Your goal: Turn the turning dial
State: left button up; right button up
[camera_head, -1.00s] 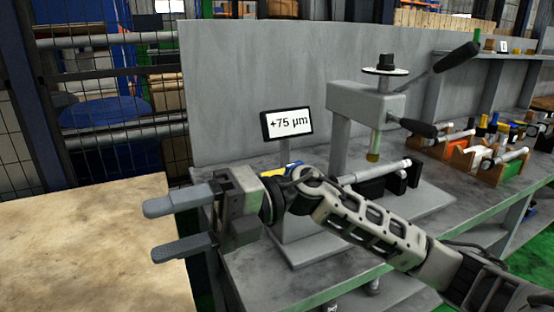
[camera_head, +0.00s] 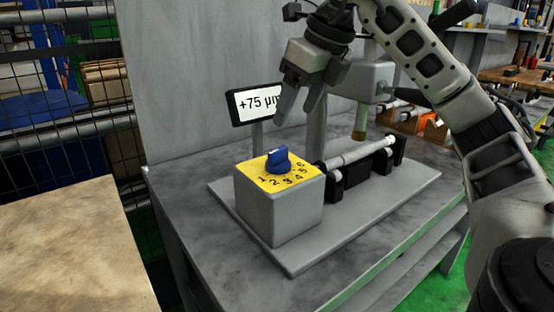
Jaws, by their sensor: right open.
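The turning dial (camera_head: 278,160) is a blue knob on a yellow plate (camera_head: 250,172) with printed numbers, on top of a grey box (camera_head: 280,215). My right gripper (camera_head: 299,106) is above the dial and a little to its right, apart from it. Its fingers point down and are open, with nothing between them. A display (camera_head: 252,103) behind the dial reads +75 µm, and its right end is partly hidden by the gripper. My left gripper does not show.
A metal shaft on black supports (camera_head: 362,156) lies right of the dial box on the grey base plate (camera_head: 405,195). The grinder's grey head (camera_head: 372,82) stands behind it, partly hidden by my arm. A bare wooden table top (camera_head: 65,245) is at the left.

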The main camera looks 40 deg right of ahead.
aim_at(279, 150)
jog(key=b+x, duration=0.1)
jog(key=x, duration=1)
jog(key=shift+b, duration=0.35)
jog(key=shift+r, duration=0.1)
jog(key=c, duration=1)
